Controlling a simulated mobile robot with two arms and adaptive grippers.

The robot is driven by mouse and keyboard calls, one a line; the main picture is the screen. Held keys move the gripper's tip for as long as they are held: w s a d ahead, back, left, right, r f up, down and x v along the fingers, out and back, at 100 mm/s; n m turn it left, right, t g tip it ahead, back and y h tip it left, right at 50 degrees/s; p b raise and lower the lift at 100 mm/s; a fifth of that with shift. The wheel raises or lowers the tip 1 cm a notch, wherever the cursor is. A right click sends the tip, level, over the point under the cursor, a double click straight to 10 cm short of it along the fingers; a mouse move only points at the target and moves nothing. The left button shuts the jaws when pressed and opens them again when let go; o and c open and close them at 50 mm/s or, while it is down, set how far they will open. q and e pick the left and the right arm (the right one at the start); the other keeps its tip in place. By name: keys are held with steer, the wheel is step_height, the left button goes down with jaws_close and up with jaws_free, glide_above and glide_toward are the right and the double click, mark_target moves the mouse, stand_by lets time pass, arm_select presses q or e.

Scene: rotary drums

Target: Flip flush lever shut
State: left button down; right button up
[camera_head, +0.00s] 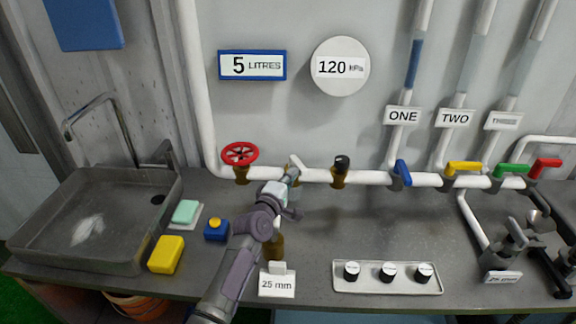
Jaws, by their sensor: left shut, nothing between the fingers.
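My left gripper (292,176) is shut and empty, with its tip at the white pipe (316,175). A pale lever (296,162) on a brass valve shows right at its tip; I cannot tell whether they touch. My arm and gripper partly hide this valve. No label reading "flush" can be made out. Other levers on the pipe are blue (402,172), pointing down along its valve, and yellow (464,168), green (512,170) and red (545,167), lying roughly level. My right gripper is out of view.
Left of my gripper is a red handwheel (240,153); right is a black-knobbed valve (341,163). A tray of black knobs (387,284) and a "25 mm" sign (277,284) stand near the front edge. A sink (95,215), yellow block (166,254) and dark fixture (510,243) flank them.

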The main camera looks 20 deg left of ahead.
mark_target(307, 173)
arm_select(q)
steer(key=shift+w+d+p, duration=0.3)
steer(key=shift+w+d, duration=0.05)
steer(key=shift+d, duration=0.5)
steer(key=shift+w+d, duration=0.15)
steer(key=shift+d, duration=0.15)
steer(key=shift+w+d+b, duration=0.3)
steer(key=shift+w+d, duration=0.3)
steer(key=shift+d, duration=0.15)
steer(key=w, duration=0.1)
steer(key=w+d+b, duration=0.2)
steer(key=shift+w, duration=0.3)
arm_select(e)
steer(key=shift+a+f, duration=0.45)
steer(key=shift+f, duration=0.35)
arm_select(q)
steer(key=shift+r, duration=0.3)
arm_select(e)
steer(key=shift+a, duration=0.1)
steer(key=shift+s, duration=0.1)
